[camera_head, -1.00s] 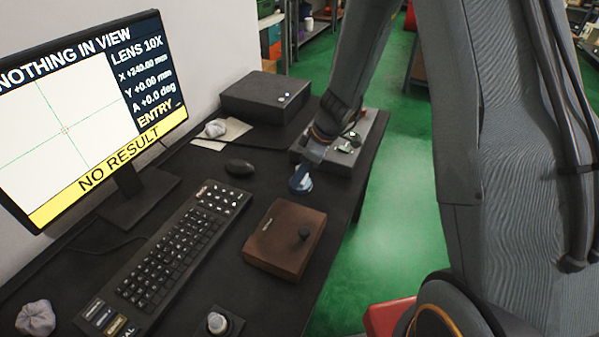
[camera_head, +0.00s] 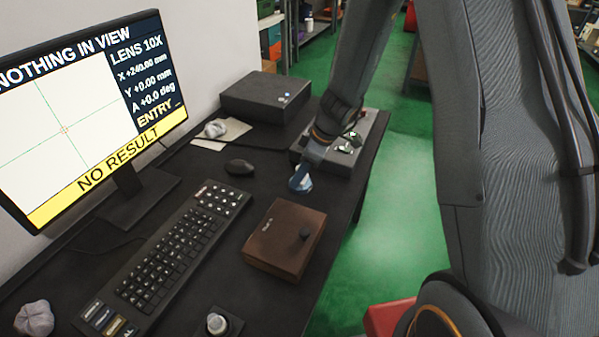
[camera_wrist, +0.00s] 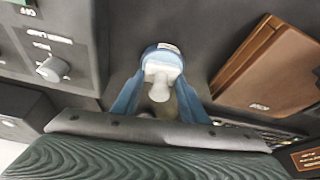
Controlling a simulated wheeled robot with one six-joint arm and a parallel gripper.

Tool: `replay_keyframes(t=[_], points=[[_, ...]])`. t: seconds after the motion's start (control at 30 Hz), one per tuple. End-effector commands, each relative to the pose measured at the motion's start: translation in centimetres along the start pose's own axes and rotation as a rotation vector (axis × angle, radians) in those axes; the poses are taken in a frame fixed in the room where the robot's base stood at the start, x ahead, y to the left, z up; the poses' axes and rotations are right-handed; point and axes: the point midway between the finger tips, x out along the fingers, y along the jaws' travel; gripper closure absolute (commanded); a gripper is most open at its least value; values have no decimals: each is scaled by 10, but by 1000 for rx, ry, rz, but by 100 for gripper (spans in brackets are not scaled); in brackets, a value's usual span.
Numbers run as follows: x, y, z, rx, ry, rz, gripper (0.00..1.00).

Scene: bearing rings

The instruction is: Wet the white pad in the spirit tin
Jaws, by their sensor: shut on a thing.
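My gripper (camera_wrist: 162,84) has blue fingers shut on the white pad (camera_wrist: 161,72), which shows pale between them in the wrist view. The blue spirit tin (camera_head: 301,181) stands on the dark bench, right of the mouse. In the head view my gripper (camera_head: 309,164) is down at the tin, its tips overlapping it. In the wrist view the tin's blue rim (camera_wrist: 160,48) shows just past the pad. The fingers hide much of the tin, and I cannot tell whether the pad touches the inside.
A mouse (camera_head: 239,167), keyboard (camera_head: 165,255), monitor (camera_head: 85,110) and black box (camera_head: 265,97) stand left. A crumpled cloth (camera_head: 214,129) lies on paper.

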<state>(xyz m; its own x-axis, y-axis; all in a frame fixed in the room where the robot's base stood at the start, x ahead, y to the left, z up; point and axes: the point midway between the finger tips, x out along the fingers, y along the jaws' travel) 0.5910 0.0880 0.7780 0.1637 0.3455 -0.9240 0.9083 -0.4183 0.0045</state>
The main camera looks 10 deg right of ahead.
Motion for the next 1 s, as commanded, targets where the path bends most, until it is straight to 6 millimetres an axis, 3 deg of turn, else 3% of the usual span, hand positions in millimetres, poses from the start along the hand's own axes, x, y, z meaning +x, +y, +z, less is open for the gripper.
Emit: replay_keyframes(t=[0.17, 1.0], points=[[-1, -2, 1, 0, -2, -3, 79], [-58, 0, -24, -1, 0, 0, 79]])
